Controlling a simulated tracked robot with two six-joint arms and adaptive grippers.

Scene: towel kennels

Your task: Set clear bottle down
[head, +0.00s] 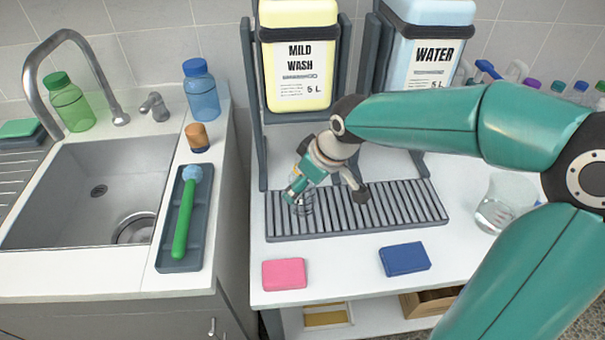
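A small clear, ringed shape (304,206), which looks like the clear bottle, shows low over the left part of the slatted tray (420,204), under the mild wash tank. It is see-through and partly hidden, so I cannot tell whether it touches the slats. My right gripper (331,170) is just above and to the right of it. Its fingers look spread, and the dark fingertip on the right stands clear of the bottle. A teal part and a bit of yellow overlap beside the bottle and are hard to separate. My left gripper is not in view.
The mild wash tank (298,60) and water tank (428,50) stand behind the slatted tray. A pink sponge (284,274) and a blue sponge (404,259) lie in front. A clear vessel (497,212) stands at right. Sink (60,220), brush and capped bottles are at left.

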